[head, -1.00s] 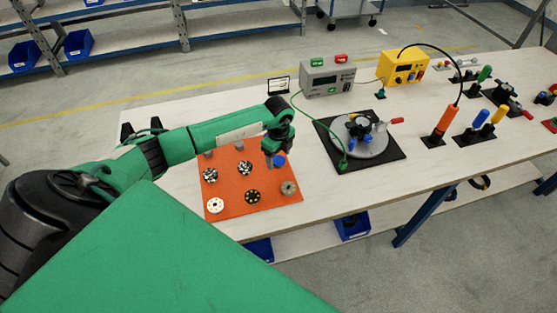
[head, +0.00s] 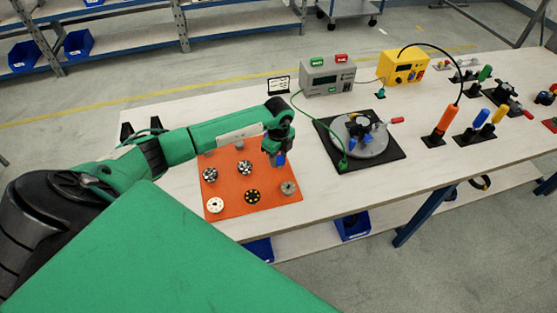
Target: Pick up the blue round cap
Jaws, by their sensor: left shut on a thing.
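The blue round cap (head: 281,159) is small and sits between the fingertips of my left gripper (head: 276,157), over the right part of the orange mat (head: 226,204). The left gripper points down and is shut on the cap. The fingers partly hide the cap, and I cannot tell whether it still touches the mat. My right gripper is not in view.
Several round metal, white and black parts, one a white disc (head: 215,205), lie on the mat. To the right, a grey turntable (head: 362,147) with a clamp stands on a black mat. A grey meter (head: 328,76) and yellow box (head: 403,67) stand behind.

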